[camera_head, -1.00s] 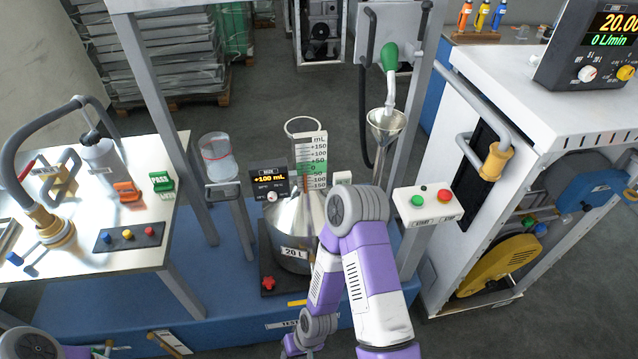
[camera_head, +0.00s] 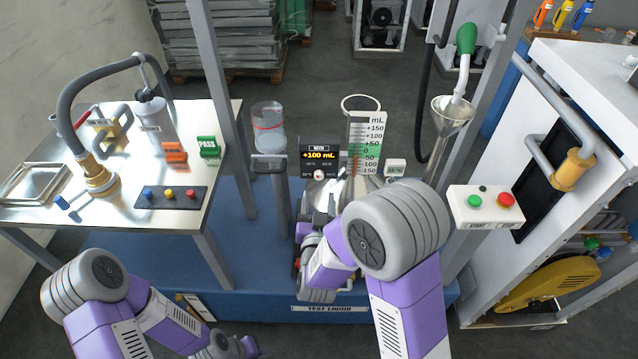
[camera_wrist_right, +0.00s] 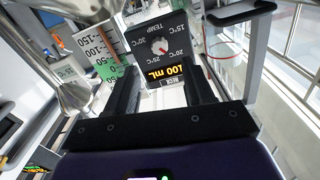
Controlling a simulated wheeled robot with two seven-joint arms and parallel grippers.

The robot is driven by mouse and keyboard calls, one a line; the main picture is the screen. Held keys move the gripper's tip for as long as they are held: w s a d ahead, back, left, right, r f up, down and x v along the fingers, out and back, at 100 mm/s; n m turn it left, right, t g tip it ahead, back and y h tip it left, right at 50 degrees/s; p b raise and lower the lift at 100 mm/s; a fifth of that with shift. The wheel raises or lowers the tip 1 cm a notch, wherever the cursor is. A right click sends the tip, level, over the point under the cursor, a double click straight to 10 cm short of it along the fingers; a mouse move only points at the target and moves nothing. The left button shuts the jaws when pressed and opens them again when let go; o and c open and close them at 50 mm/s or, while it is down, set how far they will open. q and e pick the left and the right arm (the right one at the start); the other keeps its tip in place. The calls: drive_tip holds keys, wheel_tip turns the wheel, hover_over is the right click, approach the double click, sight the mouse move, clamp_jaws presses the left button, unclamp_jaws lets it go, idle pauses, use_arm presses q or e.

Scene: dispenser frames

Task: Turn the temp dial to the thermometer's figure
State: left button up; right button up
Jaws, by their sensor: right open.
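The temp dial (camera_head: 319,174) is a small white knob on the black panel (camera_head: 319,150) that reads +100 mL. In the right wrist view, which is upside down, the dial (camera_wrist_right: 158,46) has °C marks from 15 to 30. Its red mark points toward the lower right of the picture, near 20. A small white display (camera_head: 396,168), likely the thermometer, is right of the scale; its figure is too small to read surely. My right gripper (camera_wrist_right: 160,64) is open and empty, facing the panel, with the dial seen between and beyond its fingertips.
A scale column (camera_head: 364,145) stands right of the panel, above a steel vessel largely hidden by my right arm. A funnel (camera_head: 452,115) and a start/stop box (camera_head: 486,206) are further right. A cup (camera_head: 268,128) on a stand is left.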

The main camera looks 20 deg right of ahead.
sight(319, 177)
drive_tip(key=x, duration=0.7)
drive_tip(key=shift+f+b, duration=0.1)
drive_tip(key=shift+b, duration=0.25)
drive_tip(key=shift+s, duration=0.1)
clamp_jaws()
